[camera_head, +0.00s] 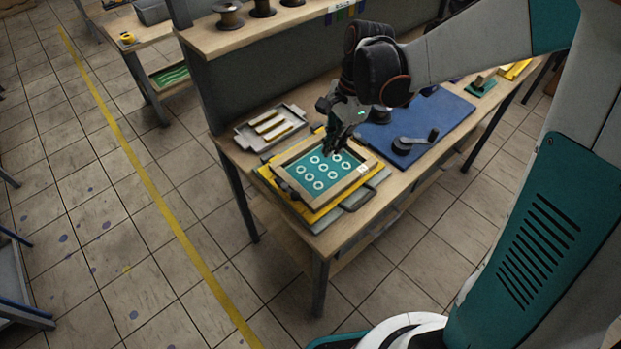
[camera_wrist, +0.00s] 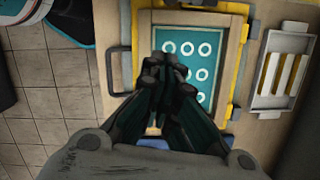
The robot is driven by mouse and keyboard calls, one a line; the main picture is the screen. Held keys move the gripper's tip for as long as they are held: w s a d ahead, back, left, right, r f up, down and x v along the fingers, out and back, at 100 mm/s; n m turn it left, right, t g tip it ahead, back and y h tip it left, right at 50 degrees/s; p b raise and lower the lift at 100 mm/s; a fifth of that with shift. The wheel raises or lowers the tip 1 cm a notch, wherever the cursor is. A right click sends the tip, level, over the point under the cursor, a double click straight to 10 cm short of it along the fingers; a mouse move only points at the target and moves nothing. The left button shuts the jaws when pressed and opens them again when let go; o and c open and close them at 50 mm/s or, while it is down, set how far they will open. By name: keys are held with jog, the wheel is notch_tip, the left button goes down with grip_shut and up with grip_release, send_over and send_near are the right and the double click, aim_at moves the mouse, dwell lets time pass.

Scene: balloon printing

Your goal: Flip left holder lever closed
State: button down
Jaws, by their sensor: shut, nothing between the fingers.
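A wooden frame (camera_head: 357,181) around a teal panel with several white rings lies on a yellow base (camera_head: 317,214) at the table's near end. It also shows in the wrist view (camera_wrist: 144,40). A dark clip-like part (camera_wrist: 254,30), perhaps a holder lever, sits at the base's edge in the wrist view. Another dark part (camera_head: 279,173) sits at the frame's left edge in the head view. I cannot tell which is the left holder lever or how it stands. My gripper (camera_head: 333,150) is shut and empty above the panel. Its fingers (camera_wrist: 166,72) hide part of the panel.
A grey tray (camera_head: 244,137) with pale strips lies behind the frame. A dark handle (camera_wrist: 112,72) sticks out from the base. A blue mat (camera_head: 447,112) and a black roller-like tool (camera_head: 402,147) lie to the right. A grey panel and a shelf stand behind the table.

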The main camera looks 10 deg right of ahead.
aim_at(287, 188)
jog(key=shift+f, duration=0.1)
jog(key=b+x, duration=0.2)
jog(key=x, duration=0.7)
jog(key=shift+a+f+b, duration=0.1)
jog(key=shift+f+b, duration=0.25)
jog(key=shift+b, duration=0.05)
jog(key=shift+s+a+f+b, duration=0.15)
jog(key=shift+s+a, duration=0.1)
jog(key=shift+a, duration=0.35)
jog(key=shift+s+a+f+b, duration=0.15)
jog(key=shift+s+a, duration=0.1)
jog(key=shift+a, duration=0.35)
jog(key=shift+s+a+f+b, duration=0.1)
jog(key=shift+s+a, duration=0.15)
jog(key=shift+a, duration=0.35)
